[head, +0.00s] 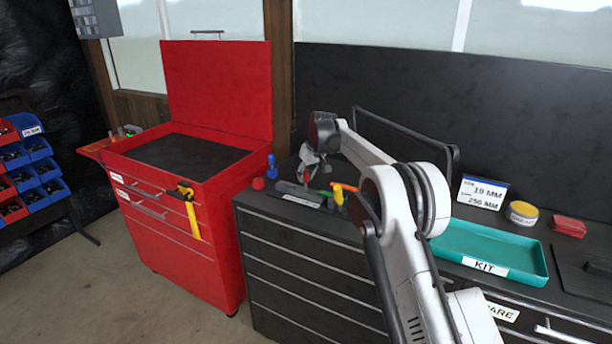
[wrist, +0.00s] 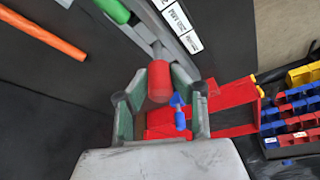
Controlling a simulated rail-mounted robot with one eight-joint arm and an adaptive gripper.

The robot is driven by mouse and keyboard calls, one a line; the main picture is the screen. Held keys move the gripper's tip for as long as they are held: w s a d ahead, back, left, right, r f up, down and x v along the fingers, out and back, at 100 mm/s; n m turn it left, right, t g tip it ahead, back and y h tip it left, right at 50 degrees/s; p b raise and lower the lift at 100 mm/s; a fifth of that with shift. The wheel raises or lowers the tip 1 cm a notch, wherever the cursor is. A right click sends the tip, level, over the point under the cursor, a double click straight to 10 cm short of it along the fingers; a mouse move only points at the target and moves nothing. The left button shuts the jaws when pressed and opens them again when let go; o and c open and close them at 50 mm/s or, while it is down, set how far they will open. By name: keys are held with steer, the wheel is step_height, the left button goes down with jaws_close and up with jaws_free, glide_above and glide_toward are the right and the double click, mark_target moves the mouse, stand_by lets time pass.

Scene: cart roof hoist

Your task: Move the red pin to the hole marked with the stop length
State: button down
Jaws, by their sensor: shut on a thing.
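The red pin (wrist: 158,82) is between the two fingers of my gripper (wrist: 160,105), which is shut on its red head. A short grey part joins the head to a long grey bar (wrist: 187,62) with white labels. I cannot tell whether the pin's tip sits in a hole. The label print and the holes are too small or hidden to read. In the head view my gripper (head: 312,172) is low over the left part of the dark cabinet top. A sign (head: 482,192) there reads 19 MM and 256 MM; its smaller words are unclear.
Orange (wrist: 42,36) and green (wrist: 112,10) handles lie near the bar. A teal KIT tray (head: 530,272) is at right. A red cart (head: 215,85) stands left.

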steer(key=shift+f, duration=0.4)
steer(key=c, duration=1.4)
jaws_free()
steer(key=v, duration=1.2)
